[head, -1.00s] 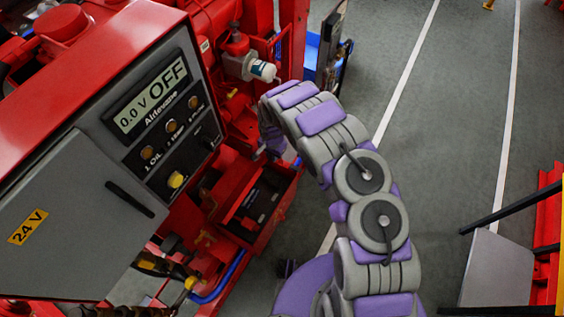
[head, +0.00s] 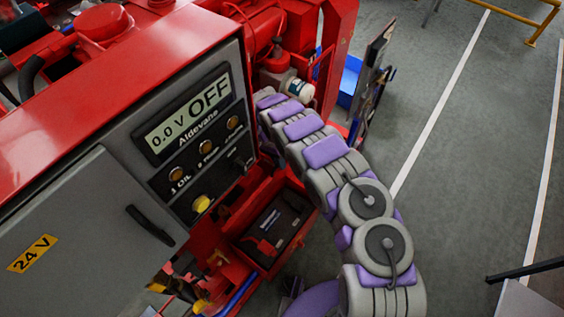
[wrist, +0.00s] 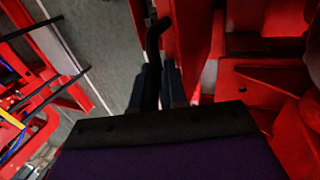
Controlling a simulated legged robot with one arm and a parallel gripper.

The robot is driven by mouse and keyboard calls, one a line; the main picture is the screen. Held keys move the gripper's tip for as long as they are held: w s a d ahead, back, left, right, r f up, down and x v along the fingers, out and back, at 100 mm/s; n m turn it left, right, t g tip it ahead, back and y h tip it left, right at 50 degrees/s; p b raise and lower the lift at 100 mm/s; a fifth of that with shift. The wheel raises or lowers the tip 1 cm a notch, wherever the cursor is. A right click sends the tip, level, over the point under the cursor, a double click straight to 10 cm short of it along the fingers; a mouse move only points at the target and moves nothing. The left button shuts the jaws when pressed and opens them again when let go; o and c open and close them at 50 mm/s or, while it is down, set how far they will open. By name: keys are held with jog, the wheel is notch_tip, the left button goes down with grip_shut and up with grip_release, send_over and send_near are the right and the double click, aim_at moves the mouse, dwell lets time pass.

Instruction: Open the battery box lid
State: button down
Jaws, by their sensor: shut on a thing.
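The red battery box (head: 268,252) sits low beside the grey control panel in the head view. Its top is open, and a dark battery (head: 270,222) shows inside. In the wrist view my gripper (wrist: 158,82) is shut on a bent black handle (wrist: 155,36). The handle stands beside a narrow red plate (wrist: 193,42), which appears to be the lid seen nearly edge-on. In the head view my gripper is hidden behind the panel's edge and my own arm, so the lid's full angle cannot be told.
The grey control panel (head: 195,135) with its display and knobs stands close left of my arm. A red and white filter (head: 295,88) is just above the arm. Red engine parts crowd the wrist view's right side. Grey floor (head: 465,150) lies clear to the right.

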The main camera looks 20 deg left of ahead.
jog(key=shift+s+a+f, duration=0.2)
jog(key=shift+s+f, duration=0.05)
jog(key=shift+f, duration=0.05)
jog(key=c, duration=1.5)
grip_release()
jog(key=o, duration=0.3)
jog(key=shift+w+a, duration=0.15)
jog(key=shift+o, duration=0.2)
jog(key=shift+w+d+r, duration=0.15)
jog(key=shift+w+d, duration=0.05)
